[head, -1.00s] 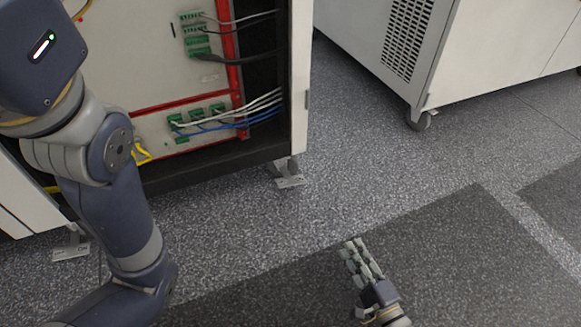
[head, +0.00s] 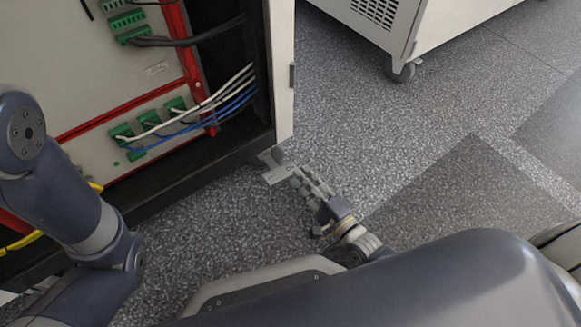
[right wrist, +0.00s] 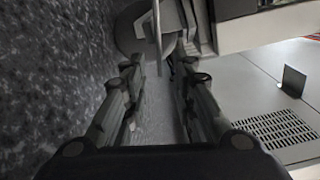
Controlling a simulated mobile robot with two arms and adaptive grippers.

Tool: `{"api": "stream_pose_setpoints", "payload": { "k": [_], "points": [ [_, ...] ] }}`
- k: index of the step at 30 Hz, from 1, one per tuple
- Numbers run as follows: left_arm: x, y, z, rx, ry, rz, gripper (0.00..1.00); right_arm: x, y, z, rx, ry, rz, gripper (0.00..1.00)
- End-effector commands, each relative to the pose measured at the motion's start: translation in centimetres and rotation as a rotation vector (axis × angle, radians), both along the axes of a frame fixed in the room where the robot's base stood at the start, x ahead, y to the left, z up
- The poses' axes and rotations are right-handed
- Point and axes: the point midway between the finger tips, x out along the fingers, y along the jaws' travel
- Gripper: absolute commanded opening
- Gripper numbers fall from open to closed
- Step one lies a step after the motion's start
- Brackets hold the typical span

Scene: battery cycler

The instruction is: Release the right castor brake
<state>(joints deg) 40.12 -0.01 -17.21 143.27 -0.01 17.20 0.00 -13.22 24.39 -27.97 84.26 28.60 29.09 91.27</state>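The right castor brake (head: 274,174) is a pale grey tab on the castor under the right front corner of the open cabinet. In the right wrist view the castor (right wrist: 143,32) is a grey rounded form at the top, with a thin upright plate ahead of the fingertips. My right gripper (head: 299,181) is low at the floor, just right of the brake tab. In the right wrist view its two fingers (right wrist: 158,75) are apart with nothing between them. I cannot tell whether they touch the tab. My left arm shows at left; its gripper is out of view.
The cabinet (head: 283,75) stands open, with green connectors (head: 130,138) and white, blue and black cables. A second white cabinet (head: 440,22) on a castor (head: 402,72) stands at the back right. The grey floor (head: 345,100) between them is clear.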

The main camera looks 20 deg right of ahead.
Motion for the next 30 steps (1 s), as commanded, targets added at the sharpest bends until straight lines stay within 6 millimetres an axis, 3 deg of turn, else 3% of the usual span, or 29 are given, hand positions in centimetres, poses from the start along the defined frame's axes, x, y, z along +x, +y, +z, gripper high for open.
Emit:
{"api": "stream_pose_setpoints", "payload": {
  "k": [1,9,21,25,30],
  "points": [
    [0.0,0.0,-1.2,0.0,0.0,0.0,0.0,1.1,0.4,-0.4,0.003,-0.004,-0.001,0.25],
    [0.0,0.0,-3.1,0.0,0.0,0.0,0.0,4.7,1.7,-0.3,0.002,-0.001,0.0,0.25],
    [0.0,0.0,-3.3,0.001,-0.001,0.0,0.0,5.4,2.0,0.0,0.0,0.001,0.0,0.25],
    [0.0,0.0,-3.3,0.001,-0.001,0.0,0.0,5.4,1.9,0.0,0.0,0.0,0.0,0.0],
    [0.0,0.0,-3.3,0.001,0.0,0.0,0.0,5.4,1.9,0.0,0.0,0.001,0.0,0.0]
  ]
}}
